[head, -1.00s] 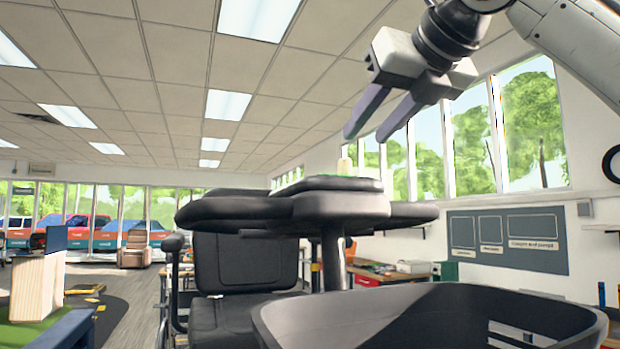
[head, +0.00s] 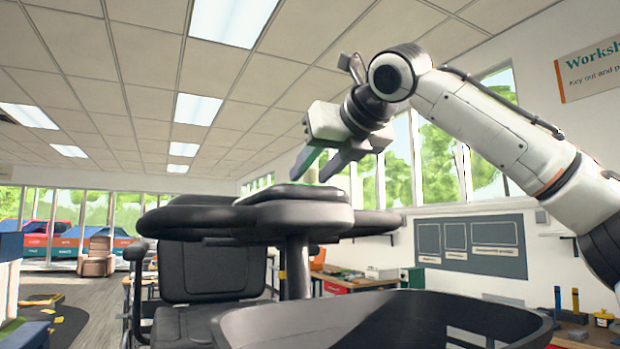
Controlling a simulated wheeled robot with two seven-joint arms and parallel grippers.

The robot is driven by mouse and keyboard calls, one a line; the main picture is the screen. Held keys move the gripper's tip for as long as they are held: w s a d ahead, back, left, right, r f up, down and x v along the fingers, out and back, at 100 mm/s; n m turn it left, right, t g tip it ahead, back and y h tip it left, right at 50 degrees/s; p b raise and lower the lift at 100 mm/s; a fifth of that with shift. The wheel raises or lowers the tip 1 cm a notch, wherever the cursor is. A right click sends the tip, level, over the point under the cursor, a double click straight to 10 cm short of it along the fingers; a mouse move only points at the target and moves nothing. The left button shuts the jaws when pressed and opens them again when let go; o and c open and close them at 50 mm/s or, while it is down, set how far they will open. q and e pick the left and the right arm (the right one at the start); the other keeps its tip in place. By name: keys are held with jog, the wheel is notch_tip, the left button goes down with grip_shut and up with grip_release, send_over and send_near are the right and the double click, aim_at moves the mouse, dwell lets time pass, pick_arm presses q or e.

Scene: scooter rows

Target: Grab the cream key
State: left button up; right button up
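My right gripper (head: 313,175) hangs over the scooter's dark tiller head (head: 295,196), with its two grey fingers pointing down and to the left. The fingers are apart, and the gap between them is visible. A small pale, cream-coloured piece (head: 312,176), which looks like the cream key, stands upright on top of the tiller head. It shows between the fingertips, partly hidden by them. I cannot tell whether the fingers touch it. My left gripper is not in view.
The scooter's black seat (head: 213,270) stands behind the tiller. A dark basket (head: 380,322) fills the lower front. A grey wall board (head: 470,250) and a bench with small items are at the right. Open floor (head: 85,295) shows at the left.

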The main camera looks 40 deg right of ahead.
grip_shut()
jog(key=shift+r, duration=0.1)
notch_tip(320, 180, up, 10)
dwell(0.7)
